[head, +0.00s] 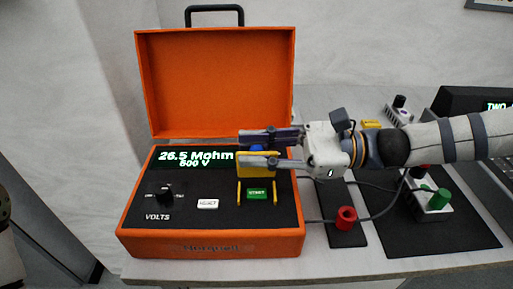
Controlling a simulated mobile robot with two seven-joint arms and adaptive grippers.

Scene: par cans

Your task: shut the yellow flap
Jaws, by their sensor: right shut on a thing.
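The yellow flap (258,169) is on the right part of the orange tester's (210,248) black panel. It stands raised behind a green button (257,194), which is uncovered between two thin yellow side bars. My right gripper (243,149) reaches in from the right and is shut on the flap, with one finger in front of it and one behind. My left gripper is not in view.
The tester's orange lid (215,80) stands open at the back. A black knob (164,192) and white button (208,204) sit left on the panel. A red socket (346,219), cables and a green-knobbed box (436,199) lie to the right.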

